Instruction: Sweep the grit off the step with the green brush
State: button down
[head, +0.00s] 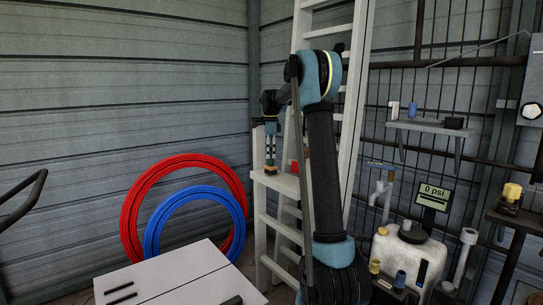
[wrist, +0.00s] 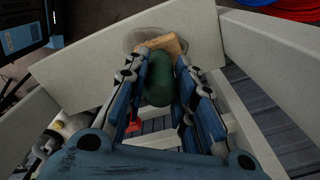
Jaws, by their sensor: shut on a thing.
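The green brush (wrist: 158,82) is between the fingers of my gripper (wrist: 161,68), which is shut on its rounded green handle. The brush's tan head (wrist: 168,44) points down at the pale step (wrist: 192,24) of the ladder. A greyish round patch, which looks like the grit (wrist: 140,34), lies on the step around the tan head. Whether the bristles touch the step is unclear.
The ladder's pale rails (wrist: 258,62) flank the step. A small red object (head: 295,167) is near the step's right side. Red (head: 133,205) and blue (head: 236,205) hose coils stand at the left wall. A white bench top (head: 185,270) is in front.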

jog(key=w+a, duration=0.2)
jog(key=w, duration=0.1)
jog(key=shift+f, duration=0.1)
dwell(0.4)
jog(key=shift+s+d, duration=0.6)
jog(key=shift+s, duration=0.3)
jog(key=shift+s+d, duration=0.55)
jog(key=shift+s, duration=0.3)
jog(key=shift+s+d, duration=0.1)
jog(key=shift+s+d, duration=0.55)
jog(key=shift+s, duration=0.3)
jog(key=shift+s+d, duration=0.55)
jog(key=shift+s, duration=0.3)
